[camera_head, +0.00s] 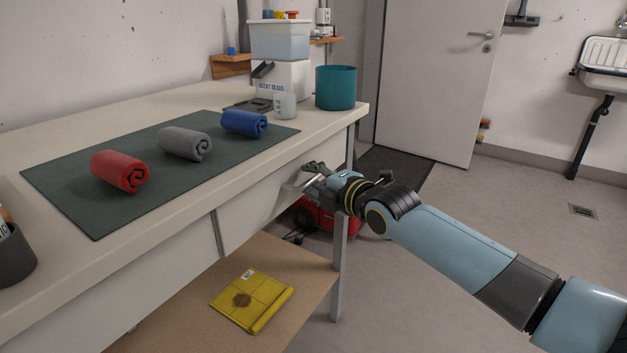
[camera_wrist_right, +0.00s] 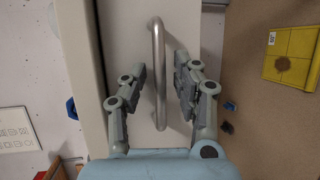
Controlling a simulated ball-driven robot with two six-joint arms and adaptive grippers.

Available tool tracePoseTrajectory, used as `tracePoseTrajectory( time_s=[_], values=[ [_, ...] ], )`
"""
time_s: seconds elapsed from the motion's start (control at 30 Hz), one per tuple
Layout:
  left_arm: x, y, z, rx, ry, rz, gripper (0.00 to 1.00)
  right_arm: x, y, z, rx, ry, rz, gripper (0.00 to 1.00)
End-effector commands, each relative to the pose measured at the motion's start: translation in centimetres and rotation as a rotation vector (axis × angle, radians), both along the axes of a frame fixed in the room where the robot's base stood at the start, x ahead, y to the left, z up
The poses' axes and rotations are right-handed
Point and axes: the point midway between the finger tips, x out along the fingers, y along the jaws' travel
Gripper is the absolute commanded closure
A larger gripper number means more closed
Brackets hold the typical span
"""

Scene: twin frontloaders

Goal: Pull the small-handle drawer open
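The drawer is set under the tabletop, with a pale front (camera_head: 252,211) near the table's right end. Its handle is a slim metal bar (camera_wrist_right: 158,85), seen running up and down in the right wrist view. My right gripper (camera_head: 312,173) is at this handle. In the right wrist view the fingers of my right gripper (camera_wrist_right: 161,68) stand apart, one on each side of the bar, with a visible gap on both sides. The drawer looks closed. In the head view the fingers partly hide the handle. My left gripper is not in view.
The tabletop holds a dark green mat (camera_head: 75,180) with red, grey and blue rolled towels, a teal pot (camera_head: 336,88) and a dispenser (camera_head: 281,45). A yellow packet (camera_head: 251,300) lies on the lower shelf. A red object (camera_head: 312,218) stands behind the table leg.

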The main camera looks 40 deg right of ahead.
Motion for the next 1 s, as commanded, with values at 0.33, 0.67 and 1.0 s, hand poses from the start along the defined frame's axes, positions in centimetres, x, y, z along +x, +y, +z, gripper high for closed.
tracePoseTrajectory(
  time_s=[0.33, 0.67, 1.0],
  values=[
    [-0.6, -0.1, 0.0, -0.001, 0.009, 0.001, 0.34, 0.0, 0.0, 0.0, 0.0, 0.0, 0.0, 1.0],
    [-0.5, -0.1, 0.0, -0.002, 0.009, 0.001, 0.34, 0.0, 0.0, 0.0, -0.001, -0.001, 0.0, 1.0],
    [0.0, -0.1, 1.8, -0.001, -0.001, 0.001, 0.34, -2.4, -1.1, 0.3, -0.006, 0.002, -0.002, 1.0]
  ],
)
